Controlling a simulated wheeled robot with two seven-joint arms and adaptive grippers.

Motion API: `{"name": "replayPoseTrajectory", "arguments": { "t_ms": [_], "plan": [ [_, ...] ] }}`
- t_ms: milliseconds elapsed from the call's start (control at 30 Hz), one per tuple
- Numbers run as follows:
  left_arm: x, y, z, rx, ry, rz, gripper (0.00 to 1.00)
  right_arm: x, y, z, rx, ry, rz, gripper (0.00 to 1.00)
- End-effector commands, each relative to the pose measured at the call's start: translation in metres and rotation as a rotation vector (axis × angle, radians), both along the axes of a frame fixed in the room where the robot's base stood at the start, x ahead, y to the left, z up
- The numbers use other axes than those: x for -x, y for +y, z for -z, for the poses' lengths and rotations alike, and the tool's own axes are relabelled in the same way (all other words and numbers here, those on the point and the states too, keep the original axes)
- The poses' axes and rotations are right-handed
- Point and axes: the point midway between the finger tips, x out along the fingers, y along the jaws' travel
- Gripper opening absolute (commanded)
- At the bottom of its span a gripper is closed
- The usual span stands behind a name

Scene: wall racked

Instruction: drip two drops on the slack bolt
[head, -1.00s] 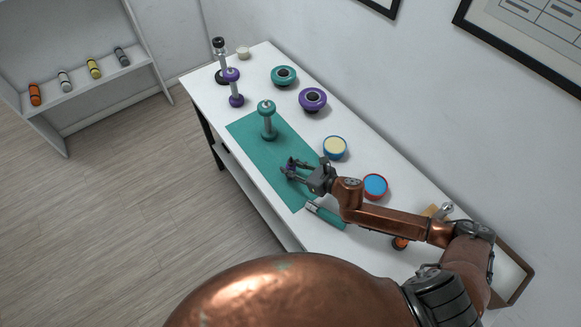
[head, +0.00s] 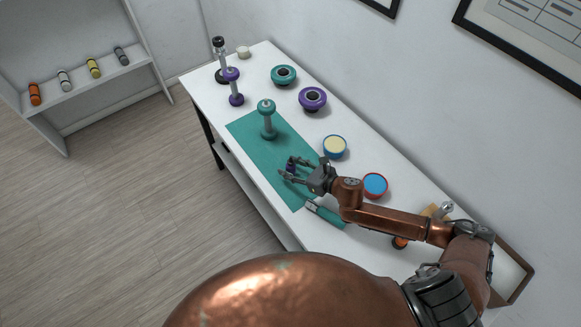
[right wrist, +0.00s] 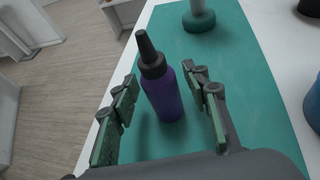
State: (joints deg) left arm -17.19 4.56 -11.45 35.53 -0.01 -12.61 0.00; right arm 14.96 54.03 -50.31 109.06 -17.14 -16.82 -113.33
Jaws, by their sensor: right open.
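A purple bottle (right wrist: 165,98) with a black pointed nozzle stands on the teal mat (right wrist: 245,85), near the mat's edge. It also shows small in the head view (head: 291,166). My right gripper (right wrist: 160,80) is open, with one finger on each side of the bottle; gaps show beside it. Bolt-like posts with round ends stand farther along the table: a teal one (head: 267,120) on the mat, a purple one (head: 235,88) and a black one (head: 219,62). I cannot tell which is slack. My left gripper is not in view.
Teal (head: 284,75) and purple (head: 312,99) rings with dark centres lie toward the wall. A blue tub with cream contents (head: 335,147) and a red-rimmed blue tub (head: 375,186) stand near my right arm. A teal-handled tool (head: 326,215) lies at the mat's near end.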

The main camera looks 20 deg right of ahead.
Motion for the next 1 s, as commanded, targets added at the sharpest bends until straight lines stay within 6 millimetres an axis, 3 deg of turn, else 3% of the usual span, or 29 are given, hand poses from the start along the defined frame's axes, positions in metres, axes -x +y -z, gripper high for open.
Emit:
{"name": "replayPoseTrajectory", "arguments": {
  "t_ms": [133, 400, 600, 1000],
  "plan": [
    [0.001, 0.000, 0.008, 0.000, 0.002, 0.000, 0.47, 0.001, -0.001, 0.001, 0.000, 0.000, -0.001, 0.43],
    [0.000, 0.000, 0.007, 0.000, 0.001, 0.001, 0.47, 0.036, -0.033, -0.015, 0.004, 0.001, 0.001, 0.43],
    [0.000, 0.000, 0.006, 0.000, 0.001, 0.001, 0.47, 0.053, -0.045, -0.025, 0.000, 0.001, 0.001, 0.43],
    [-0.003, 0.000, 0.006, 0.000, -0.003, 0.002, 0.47, 0.057, -0.048, -0.027, -0.001, -0.001, 0.001, 0.43]
  ]
}}
